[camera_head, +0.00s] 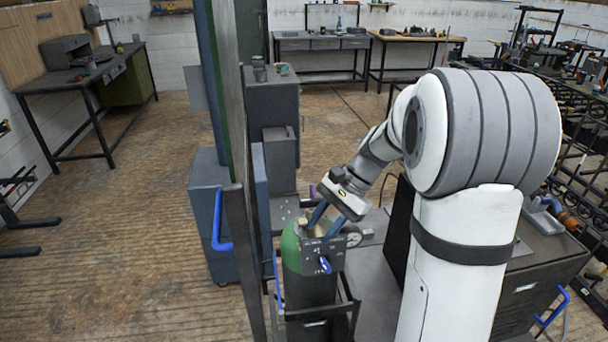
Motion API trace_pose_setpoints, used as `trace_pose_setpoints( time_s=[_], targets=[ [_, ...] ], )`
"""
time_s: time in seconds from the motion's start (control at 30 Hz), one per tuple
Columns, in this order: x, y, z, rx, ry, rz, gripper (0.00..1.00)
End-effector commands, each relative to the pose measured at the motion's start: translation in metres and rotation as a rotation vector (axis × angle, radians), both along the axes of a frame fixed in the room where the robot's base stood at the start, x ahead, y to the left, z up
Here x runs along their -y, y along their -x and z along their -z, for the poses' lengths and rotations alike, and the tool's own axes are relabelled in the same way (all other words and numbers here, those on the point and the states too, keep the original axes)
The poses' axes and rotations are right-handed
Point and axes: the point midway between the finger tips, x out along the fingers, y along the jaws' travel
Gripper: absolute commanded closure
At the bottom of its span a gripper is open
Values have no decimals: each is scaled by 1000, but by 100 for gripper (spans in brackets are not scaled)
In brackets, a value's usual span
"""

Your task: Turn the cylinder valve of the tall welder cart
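The tall welder cart carries an upright gas cylinder (291,246) with a green shoulder and a dark body, left of my arm. A brass-coloured valve part (303,228) shows at its top, partly hidden by my gripper. A round pressure gauge (354,240) sits right of the valve. A grey plate (323,256) with a blue part is in front of the cylinder. My gripper (319,229) points down and left at the cylinder top. Its two blue-grey fingers stand apart with a gap between them. Whether they touch the valve is hidden.
A tall thin panel (233,110) stands close left of the cylinder. Grey cabinets (273,105) stand behind it. A dark cabinet with a blue handle (535,285) is at the right. Workbenches (322,42) line the back wall.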

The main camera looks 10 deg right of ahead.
Motion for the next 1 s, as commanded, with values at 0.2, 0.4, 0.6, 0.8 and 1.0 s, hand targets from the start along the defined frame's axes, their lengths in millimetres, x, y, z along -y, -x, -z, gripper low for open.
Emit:
trace_pose_setpoints(
  time_s=[0.2,0.4,0.6,0.8,1.0],
  targets=[
    [28,-67,-11,-203,-234,252,66],
    [54,-108,-6,-339,-416,410,66],
    [69,-125,0,-398,-505,476,66],
    [58,-128,5,-411,-521,485,66],
    [27,-127,17,-412,-519,482,66]
  ],
)
